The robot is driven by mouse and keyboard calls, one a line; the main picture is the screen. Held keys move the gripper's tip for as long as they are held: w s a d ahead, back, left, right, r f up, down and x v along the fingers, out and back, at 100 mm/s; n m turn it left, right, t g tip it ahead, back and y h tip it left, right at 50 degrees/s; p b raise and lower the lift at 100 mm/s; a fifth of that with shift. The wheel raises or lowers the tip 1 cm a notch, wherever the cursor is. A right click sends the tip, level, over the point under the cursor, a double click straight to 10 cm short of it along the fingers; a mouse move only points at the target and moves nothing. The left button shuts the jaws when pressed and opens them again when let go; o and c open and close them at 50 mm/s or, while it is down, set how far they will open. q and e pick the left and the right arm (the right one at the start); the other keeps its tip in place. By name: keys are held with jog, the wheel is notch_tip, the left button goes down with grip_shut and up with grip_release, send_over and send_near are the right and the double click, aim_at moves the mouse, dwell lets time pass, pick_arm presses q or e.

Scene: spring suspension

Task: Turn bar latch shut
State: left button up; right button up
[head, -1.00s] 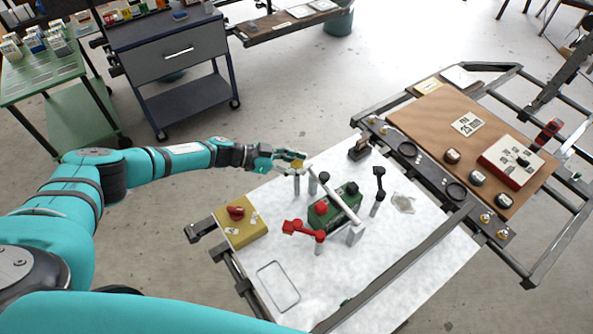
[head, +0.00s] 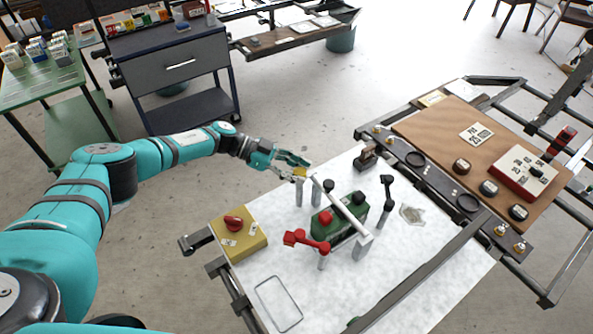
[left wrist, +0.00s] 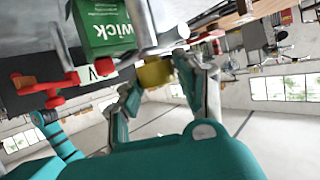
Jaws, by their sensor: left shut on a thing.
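The bar latch (head: 344,210) is a pale grey bar lying slantwise across the top of a green battery (head: 337,221). Its near end is by a grey post (head: 361,246). Its far end, with a yellow grip, is near another post (head: 299,190). My left gripper (head: 298,168) is at this far end, shut on the yellow grip. In the left wrist view the yellow grip (left wrist: 155,73) sits between the fingers, and the bar (left wrist: 141,25) runs beyond it beside the battery (left wrist: 100,28). Whether the bar is fully seated cannot be told. My right gripper is out of view.
A red terminal lever (head: 307,241) and a black one (head: 387,190) stand on posts beside the battery. A yellow box with a red knob (head: 236,240) is at the left of the white worktop (head: 330,290). A brown board (head: 455,140) is at right.

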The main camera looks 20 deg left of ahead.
pick_arm(q)
jog(key=shift+s+d, duration=0.25)
jog(key=shift+d, duration=0.2)
jog(key=o, duration=1.1)
jog(key=shift+w+d, duration=0.1)
jog(key=shift+d, duration=0.1)
jog(key=shift+a, duration=0.25)
jog(key=shift+a+r, duration=0.15)
jog(key=shift+a, duration=0.25)
jog(key=v, duration=1.1)
jog(key=shift+w, duration=0.1)
